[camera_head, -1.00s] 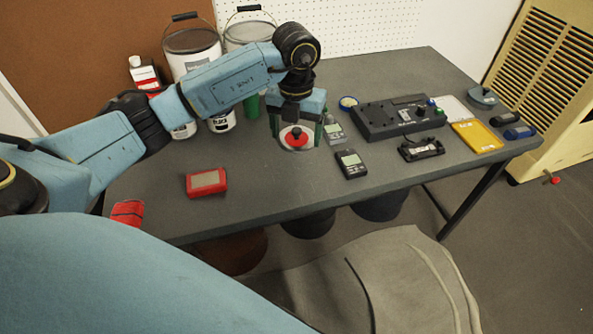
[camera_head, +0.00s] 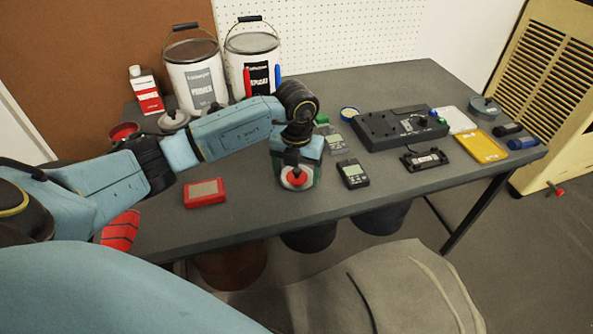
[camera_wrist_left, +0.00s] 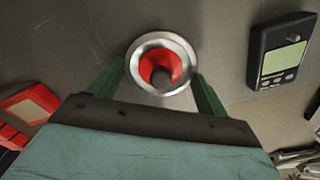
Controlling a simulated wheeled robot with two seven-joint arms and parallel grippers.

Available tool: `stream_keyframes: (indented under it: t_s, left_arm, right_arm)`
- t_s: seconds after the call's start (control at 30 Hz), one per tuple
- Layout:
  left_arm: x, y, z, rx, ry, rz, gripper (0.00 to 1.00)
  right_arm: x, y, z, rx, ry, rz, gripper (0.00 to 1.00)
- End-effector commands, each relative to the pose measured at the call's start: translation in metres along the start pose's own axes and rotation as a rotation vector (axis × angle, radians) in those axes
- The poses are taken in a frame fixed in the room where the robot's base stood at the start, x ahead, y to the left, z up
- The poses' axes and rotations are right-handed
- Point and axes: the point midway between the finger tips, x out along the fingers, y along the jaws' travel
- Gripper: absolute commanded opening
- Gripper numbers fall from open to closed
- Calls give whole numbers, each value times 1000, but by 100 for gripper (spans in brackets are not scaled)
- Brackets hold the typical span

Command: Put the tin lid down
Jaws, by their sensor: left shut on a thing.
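The tin lid (camera_head: 297,179) is round, with a silver rim, a red centre and a dark knob. My left gripper (camera_head: 298,176) is shut on it, over the table's front middle. In the left wrist view the lid (camera_wrist_left: 162,64) sits between the green fingertips of the gripper (camera_wrist_left: 161,78), knob toward the camera. I cannot tell whether the lid touches the table (camera_head: 245,217) or hangs just above it. My right gripper is not in view.
A red block (camera_head: 205,193) lies left of the lid, and a dark meter (camera_head: 352,174) lies to its right. A black device (camera_head: 400,128) and a yellow case (camera_head: 486,147) are farther right. A primer bucket (camera_head: 195,78) stands behind. Bare tabletop lies around the lid.

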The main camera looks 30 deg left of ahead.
Motion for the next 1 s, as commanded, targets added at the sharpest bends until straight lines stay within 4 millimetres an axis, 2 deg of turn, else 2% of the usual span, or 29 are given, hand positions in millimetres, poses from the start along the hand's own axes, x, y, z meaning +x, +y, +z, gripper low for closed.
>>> stream_keyframes:
  t_s: [0.13,0.17,0.33,0.7,0.87,1.0]
  left_arm:
    - [3,0,0,0,0,0,56]
    - [4,0,0,0,0,0,79]
    - [3,0,0,0,0,0,99]
    - [-1,0,0,0,0,0,99]
    - [-24,0,1,1,-3,-1,99]
    - [-53,0,1,1,-3,0,99]
  right_arm:
    - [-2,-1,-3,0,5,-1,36]
    - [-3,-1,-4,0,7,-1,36]
    - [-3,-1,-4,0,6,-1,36]
    - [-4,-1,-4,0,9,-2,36]
    - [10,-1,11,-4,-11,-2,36]
    - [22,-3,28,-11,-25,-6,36]
